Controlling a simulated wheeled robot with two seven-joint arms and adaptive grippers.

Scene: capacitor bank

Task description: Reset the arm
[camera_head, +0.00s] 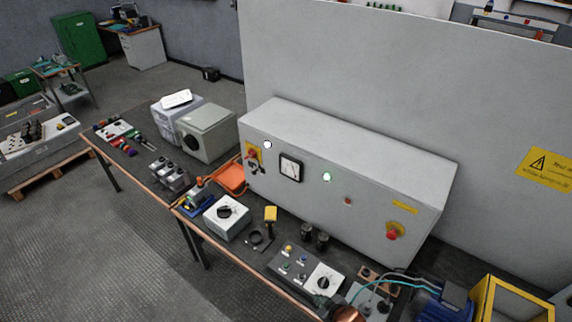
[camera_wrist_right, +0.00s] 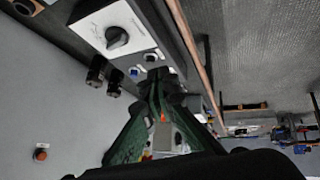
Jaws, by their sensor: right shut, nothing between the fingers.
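My right gripper (camera_head: 326,304) shows only in small part at the bottom edge of the head view, in front of the grey control box with a white dial plate (camera_head: 325,281). In the right wrist view my right gripper (camera_wrist_right: 160,80) has dark green fingers that meet at the tips, shut and empty. Its tips appear close to the box with the white dial plate (camera_wrist_right: 92,22) and black knob. I cannot tell whether they touch it. My left gripper is not in view.
A white dial box (camera_head: 227,218), a yellow-topped part (camera_head: 270,214) and a yellow frame (camera_head: 484,300) crowd the bench. Floor is clear at front left.

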